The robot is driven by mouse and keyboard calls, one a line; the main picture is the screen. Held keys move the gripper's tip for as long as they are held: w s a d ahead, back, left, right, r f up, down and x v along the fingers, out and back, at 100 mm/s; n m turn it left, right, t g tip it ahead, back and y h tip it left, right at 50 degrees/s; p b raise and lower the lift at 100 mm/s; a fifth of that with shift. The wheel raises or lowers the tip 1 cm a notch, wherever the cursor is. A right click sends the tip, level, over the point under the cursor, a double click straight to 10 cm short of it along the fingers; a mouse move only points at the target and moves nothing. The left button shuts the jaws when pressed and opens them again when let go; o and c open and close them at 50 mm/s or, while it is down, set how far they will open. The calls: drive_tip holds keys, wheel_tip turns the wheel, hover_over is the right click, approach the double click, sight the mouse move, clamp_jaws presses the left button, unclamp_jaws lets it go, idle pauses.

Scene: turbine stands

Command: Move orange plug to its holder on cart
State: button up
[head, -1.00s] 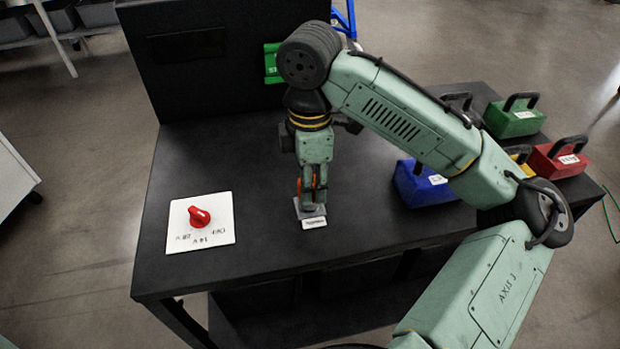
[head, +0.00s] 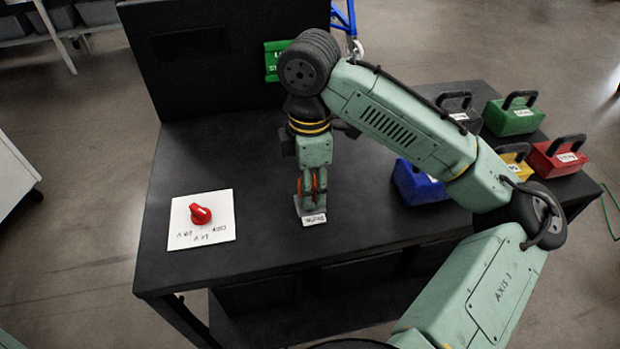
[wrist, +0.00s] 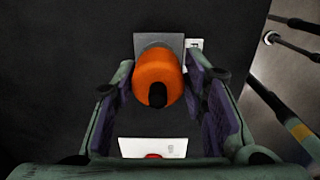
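The orange plug (wrist: 155,72) has a rounded orange body with a black centre, and in the wrist view it lies between my gripper's two fingers. It stands on a small grey square base (wrist: 177,42) on the dark table, with a white label (head: 314,220) at the base's front edge. In the head view my gripper (head: 312,190) points down over the plug, and its fingers hide most of it. The fingers are close to the plug on both sides. I cannot tell whether they press on it or stand just clear.
A white plate (head: 202,232) with a red rotary knob (head: 200,214) lies on the table at left. A blue toolbox (head: 418,184) stands right of my gripper. Green (head: 514,117), red (head: 556,157) and yellow (head: 513,158) cases stand further right. A dark panel rises behind.

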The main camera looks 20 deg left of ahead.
drive_tip(key=shift+o, duration=1.3)
drive_tip(key=shift+w+f, duration=0.1)
drive_tip(key=shift+f, duration=0.2)
drive_tip(key=shift+o, duration=1.1)
drive_tip(key=shift+r, duration=0.15)
drive_tip(key=shift+o, duration=0.8)
drive_tip(key=shift+r, duration=0.1)
wheel_tip(320, 180, up, 5)
drive_tip(key=p, duration=0.5)
drive_tip(key=shift+r, duration=0.95)
